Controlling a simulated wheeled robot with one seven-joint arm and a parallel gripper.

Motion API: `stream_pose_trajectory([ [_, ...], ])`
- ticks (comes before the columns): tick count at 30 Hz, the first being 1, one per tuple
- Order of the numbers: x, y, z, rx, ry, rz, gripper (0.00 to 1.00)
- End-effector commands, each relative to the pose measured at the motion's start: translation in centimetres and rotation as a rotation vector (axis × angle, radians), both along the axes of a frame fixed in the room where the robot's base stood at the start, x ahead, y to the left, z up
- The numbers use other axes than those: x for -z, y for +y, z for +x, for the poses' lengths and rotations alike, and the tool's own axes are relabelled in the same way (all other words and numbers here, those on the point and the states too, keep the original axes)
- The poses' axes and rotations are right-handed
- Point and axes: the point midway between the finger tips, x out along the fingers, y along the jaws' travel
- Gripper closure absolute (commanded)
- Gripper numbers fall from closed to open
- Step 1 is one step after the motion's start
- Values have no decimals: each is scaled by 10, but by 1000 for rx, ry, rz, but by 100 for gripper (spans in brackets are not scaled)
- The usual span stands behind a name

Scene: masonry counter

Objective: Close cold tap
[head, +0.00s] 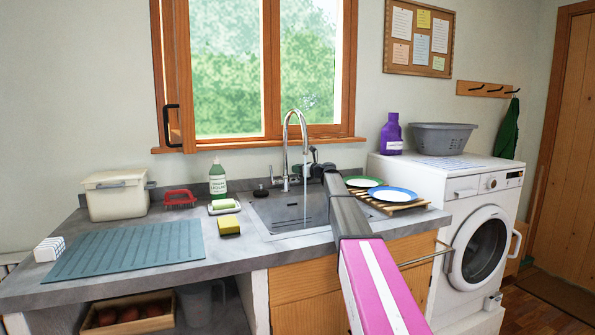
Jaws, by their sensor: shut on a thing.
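The chrome tap (286,150) stands behind the sink, its tall spout arched over the basin. A thin stream of water appears to fall from the spout into the grey sink (272,208). A small lever shows on the tap's left side. My gripper (309,167) is at the tap's right side, at the height of the levers. It is shut on the cold tap handle there, which is mostly hidden by the gripper and my arm. The handle's exact angle cannot be made out.
A green plate (363,182) and a blue-rimmed plate (392,194) sit on a wooden rack right of my arm. The window (228,65) is behind.

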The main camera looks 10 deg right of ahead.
Motion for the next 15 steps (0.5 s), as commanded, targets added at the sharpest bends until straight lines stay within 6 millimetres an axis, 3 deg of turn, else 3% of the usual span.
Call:
stream_pose_trajectory([
  [9,1,3,13,-1,202,-53,100],
  [15,2,3,14,1,243,-62,100],
])
